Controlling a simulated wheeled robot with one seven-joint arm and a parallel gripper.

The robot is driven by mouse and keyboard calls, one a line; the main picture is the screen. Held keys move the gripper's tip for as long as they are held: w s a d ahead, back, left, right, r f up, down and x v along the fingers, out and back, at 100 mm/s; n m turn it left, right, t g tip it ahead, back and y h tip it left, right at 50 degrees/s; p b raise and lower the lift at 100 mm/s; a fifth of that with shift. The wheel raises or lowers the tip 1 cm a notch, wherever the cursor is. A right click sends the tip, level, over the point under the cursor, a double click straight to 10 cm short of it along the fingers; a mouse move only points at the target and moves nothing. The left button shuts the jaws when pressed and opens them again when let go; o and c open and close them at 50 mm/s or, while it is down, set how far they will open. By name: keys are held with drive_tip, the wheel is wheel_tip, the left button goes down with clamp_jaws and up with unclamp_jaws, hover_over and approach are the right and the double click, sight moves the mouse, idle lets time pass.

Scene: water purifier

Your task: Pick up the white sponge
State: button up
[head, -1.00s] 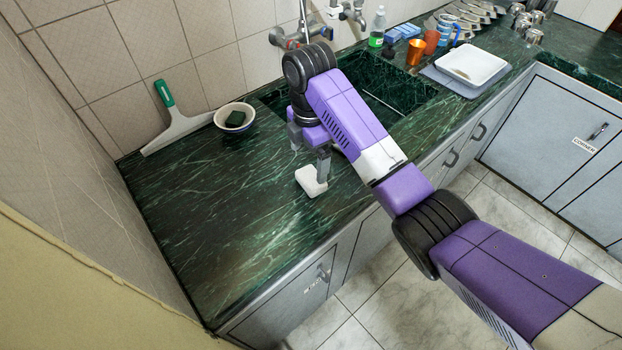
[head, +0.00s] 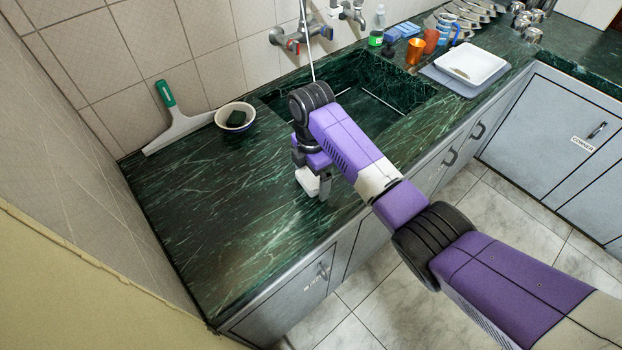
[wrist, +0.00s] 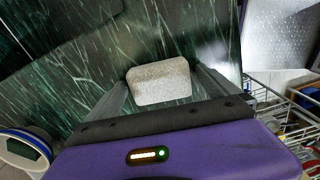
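The white sponge (head: 306,181) lies on the dark green marble counter, near its front edge. It also shows in the wrist view (wrist: 160,82) as a pale, rough block. My gripper (head: 313,183) points down over the sponge. In the wrist view my gripper (wrist: 162,80) is open, with one finger on each side of the sponge. A narrow gap shows between the sponge and each finger. In the head view part of the sponge is hidden behind my gripper.
A bowl with a dark green pad (head: 235,118) and a squeegee (head: 178,126) stand at the back left. The sink (head: 375,92) is behind my arm. Cups (head: 415,50) and a white tray (head: 470,63) are farther right. The counter's left part is clear.

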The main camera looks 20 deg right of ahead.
sight(311, 176)
drive_tip(key=c, duration=1.2)
drive_tip(key=shift+r, duration=0.1)
wheel_tip(311, 176, up, 20)
drive_tip(key=p, duration=0.5)
drive_tip(key=shift+p, duration=0.35)
